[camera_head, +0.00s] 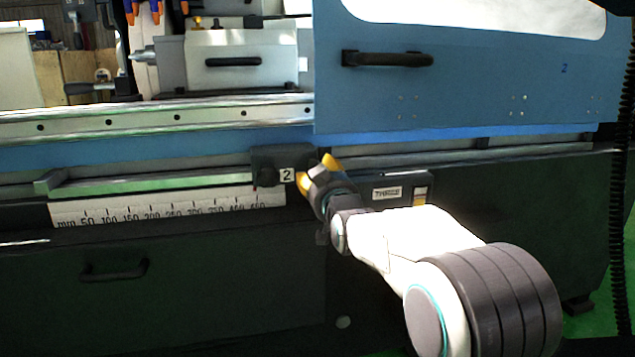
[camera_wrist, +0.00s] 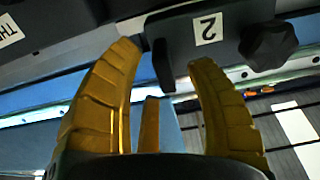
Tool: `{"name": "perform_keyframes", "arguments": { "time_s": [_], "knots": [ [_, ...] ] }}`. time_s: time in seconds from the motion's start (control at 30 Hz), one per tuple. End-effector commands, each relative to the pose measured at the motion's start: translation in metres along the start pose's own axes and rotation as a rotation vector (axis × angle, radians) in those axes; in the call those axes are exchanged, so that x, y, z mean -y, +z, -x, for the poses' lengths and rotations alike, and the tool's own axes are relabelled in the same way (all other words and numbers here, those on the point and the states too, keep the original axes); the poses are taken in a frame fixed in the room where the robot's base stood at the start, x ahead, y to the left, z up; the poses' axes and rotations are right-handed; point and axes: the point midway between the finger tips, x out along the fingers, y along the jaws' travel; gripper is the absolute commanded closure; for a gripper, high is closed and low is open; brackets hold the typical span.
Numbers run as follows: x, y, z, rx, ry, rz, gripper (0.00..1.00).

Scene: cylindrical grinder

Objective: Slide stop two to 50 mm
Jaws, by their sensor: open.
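Stop two is a dark block (camera_head: 283,158) with a white "2" label, at the right end of the millimetre scale (camera_head: 170,208), near the 450 mark. In the wrist view the stop (camera_wrist: 180,32) shows at the top, with its black knob (camera_wrist: 268,45) on the right. A thin dark tab of the stop (camera_wrist: 160,66) lies between my fingertips in the picture. My gripper (camera_head: 317,172) is open, its yellow fingers just right of the stop. It also shows in the wrist view (camera_wrist: 164,58). I cannot tell whether a finger touches the tab.
The rail (camera_head: 150,184) above the scale looks clear to the left of the stop. A blue sliding door (camera_head: 470,75) with a black handle (camera_head: 388,59) is above right. A labelled dark block (camera_head: 387,193) sits right of my gripper. A drawer handle (camera_head: 114,270) is lower left.

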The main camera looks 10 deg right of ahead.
Motion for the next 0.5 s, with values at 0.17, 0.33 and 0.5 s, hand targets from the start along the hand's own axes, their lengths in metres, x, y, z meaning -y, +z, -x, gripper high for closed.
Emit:
{"name": "perform_keyframes", "arguments": {
  "time_s": [0.17,0.33,0.5],
  "knots": [
    [0.000,0.000,-0.015,0.000,0.000,0.000,0.50],
    [0.000,0.000,-0.021,0.001,0.000,0.000,0.50],
    [0.000,0.000,-0.023,0.001,0.000,0.000,0.50]
  ]
}}
